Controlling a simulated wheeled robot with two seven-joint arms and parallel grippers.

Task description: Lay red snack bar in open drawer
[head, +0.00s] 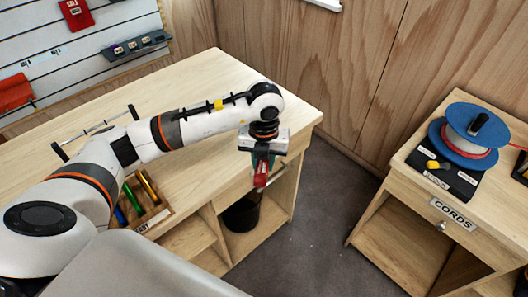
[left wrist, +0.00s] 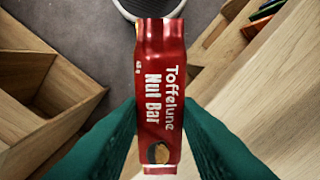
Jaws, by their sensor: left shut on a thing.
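My left gripper (head: 262,163) is shut on the red snack bar (head: 261,177) and holds it in the air near the right end of the long wooden workbench. In the left wrist view the red bar (left wrist: 160,85) reads "Toffelune Nut Bar" and stands upright in the picture, between the two teal fingers. The small cabinet on the right has a drawer labelled CORDS (head: 470,228), which looks shut. I cannot clearly make out an open drawer in either view. My right gripper is not in view.
A tray of coloured tubes (head: 149,217) sits on the workbench (head: 205,85). A dark bin (head: 242,215) stands below the bench end. A blue cord spool (head: 470,133) rests on the right cabinet. Grey floor (head: 325,215) is clear between bench and cabinet.

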